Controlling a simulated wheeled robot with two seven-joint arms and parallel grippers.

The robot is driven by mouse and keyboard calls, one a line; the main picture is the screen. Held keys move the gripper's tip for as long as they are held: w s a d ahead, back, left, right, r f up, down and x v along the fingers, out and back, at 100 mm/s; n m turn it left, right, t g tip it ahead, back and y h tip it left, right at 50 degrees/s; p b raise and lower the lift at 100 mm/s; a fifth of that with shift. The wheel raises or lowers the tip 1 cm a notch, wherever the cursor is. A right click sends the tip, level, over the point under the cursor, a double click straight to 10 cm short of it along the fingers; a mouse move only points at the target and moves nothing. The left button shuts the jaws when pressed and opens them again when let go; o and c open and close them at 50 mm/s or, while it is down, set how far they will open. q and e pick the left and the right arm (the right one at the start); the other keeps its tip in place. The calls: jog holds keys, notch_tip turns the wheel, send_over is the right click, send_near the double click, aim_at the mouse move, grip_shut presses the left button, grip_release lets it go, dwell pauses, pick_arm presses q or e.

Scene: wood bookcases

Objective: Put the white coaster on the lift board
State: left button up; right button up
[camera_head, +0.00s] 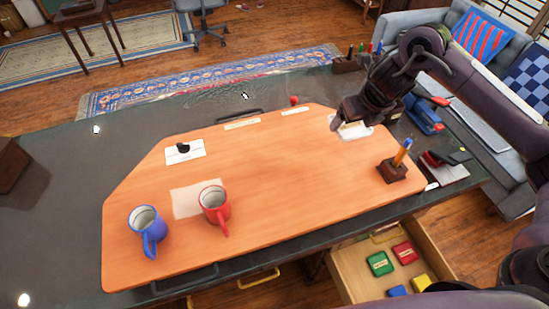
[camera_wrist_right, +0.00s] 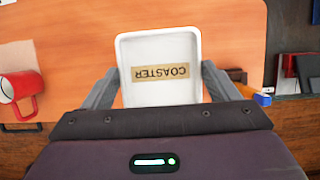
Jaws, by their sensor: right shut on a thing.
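The white coaster (camera_head: 358,132) is a shallow square dish with rounded corners, over the right back part of the orange lift board (camera_head: 270,180). In the right wrist view the coaster (camera_wrist_right: 160,45) shows its raised rim and a tan "COASTER" label. My right gripper (camera_head: 343,123) is shut on the coaster, with a finger at each side of its near end. I cannot tell whether the coaster touches the board or hangs just above it. My left gripper is not in view.
A blue mug (camera_head: 147,229) and a red mug (camera_head: 214,203) stand on the board's front left. A white card with a black object (camera_head: 184,150) lies at the back left. A pen holder (camera_head: 392,170) stands at the right. An open drawer (camera_head: 378,262) holds coloured blocks. The board's middle is clear.

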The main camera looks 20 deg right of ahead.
jog(key=shift+s+r, duration=0.2)
jog(key=shift+s, duration=0.15)
jog(key=shift+s+f, duration=0.15)
jog(key=shift+s, duration=0.2)
jog(key=b, duration=0.4)
send_over(336, 172)
jog(key=s, duration=0.1)
notch_tip(336, 172, down, 8)
jog(key=f, duration=0.6)
jog(key=shift+s+f, duration=0.2)
jog(key=shift+s, duration=0.15)
notch_tip(336, 172, down, 5)
jog(key=shift+w+f+p, duration=0.1)
jog(key=shift+p, duration=0.25)
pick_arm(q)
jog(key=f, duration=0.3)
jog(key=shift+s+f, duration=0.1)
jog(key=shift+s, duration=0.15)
